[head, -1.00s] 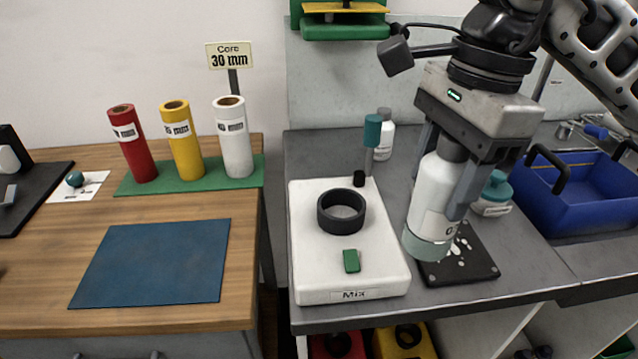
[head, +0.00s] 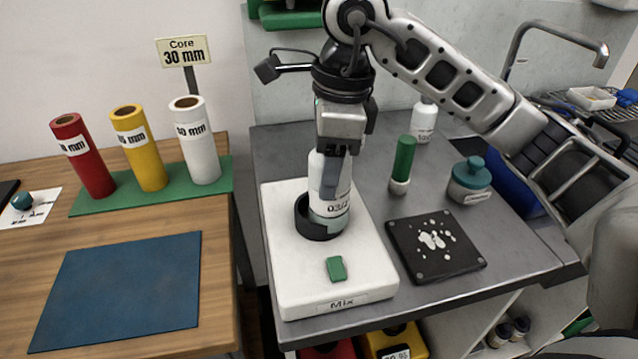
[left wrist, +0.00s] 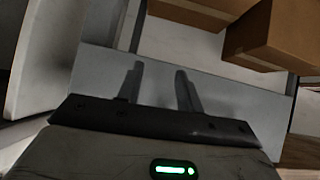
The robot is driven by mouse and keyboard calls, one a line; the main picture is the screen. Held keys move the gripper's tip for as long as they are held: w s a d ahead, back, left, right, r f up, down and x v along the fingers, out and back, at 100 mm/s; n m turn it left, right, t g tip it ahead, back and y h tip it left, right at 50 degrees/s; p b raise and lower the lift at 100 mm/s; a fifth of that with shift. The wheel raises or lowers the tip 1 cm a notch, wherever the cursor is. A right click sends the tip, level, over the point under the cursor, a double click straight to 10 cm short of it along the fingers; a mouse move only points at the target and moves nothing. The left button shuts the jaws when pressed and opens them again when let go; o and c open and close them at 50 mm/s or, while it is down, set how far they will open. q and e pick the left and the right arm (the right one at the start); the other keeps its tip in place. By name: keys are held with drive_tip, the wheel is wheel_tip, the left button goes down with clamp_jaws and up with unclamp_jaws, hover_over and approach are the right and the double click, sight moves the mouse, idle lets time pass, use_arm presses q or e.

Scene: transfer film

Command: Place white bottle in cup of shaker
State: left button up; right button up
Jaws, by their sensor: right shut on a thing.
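The white bottle (head: 327,206) stands upright with its base at the black ring-shaped cup (head: 305,214) of the white shaker (head: 345,279). Its base seems to be inside the cup's rim, though the front of the cup is partly hidden by the bottle. My right gripper (head: 332,180) comes down from above and is shut on the bottle's upper body. A green switch (head: 336,268) sits on the shaker's front. My left gripper (left wrist: 160,90) shows only in the left wrist view, with its two fingers apart and nothing between them.
A black spattered pad (head: 460,262) lies right of the shaker. A green-capped tube (head: 402,165), a teal-lidded jar (head: 469,181) and another white bottle (head: 423,121) stand behind. Red, yellow and white rolls stand on the left table. Cardboard boxes (left wrist: 268,35) show in the left wrist view.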

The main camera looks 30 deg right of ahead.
sight(318, 187)
drive_tip(key=shift+w+a+f, duration=0.2)
drive_tip(key=shift+w+f, duration=0.25)
drive_tip(key=shift+f, duration=0.05)
drive_tip(key=shift+w+a+f, duration=0.1)
drive_tip(key=shift+w+f, duration=0.05)
drive_tip(key=shift+f, duration=0.8)
drive_tip(key=shift+w+f, duration=0.1)
drive_tip(key=shift+f, duration=0.8)
drive_tip(key=shift+f, duration=0.2)
drive_tip(key=o, duration=1.1)
drive_tip(key=shift+r, duration=0.15)
drive_tip(key=shift+r+p, duration=0.25)
drive_tip(key=shift+p, duration=0.1)
drive_tip(key=r, duration=0.4)
drive_tip(key=d+r, duration=0.1)
drive_tip(key=r, duration=0.6)
drive_tip(key=shift+s+d+r, duration=0.2)
drive_tip(key=shift+s+r, duration=0.1)
drive_tip(key=shift+s, duration=0.05)
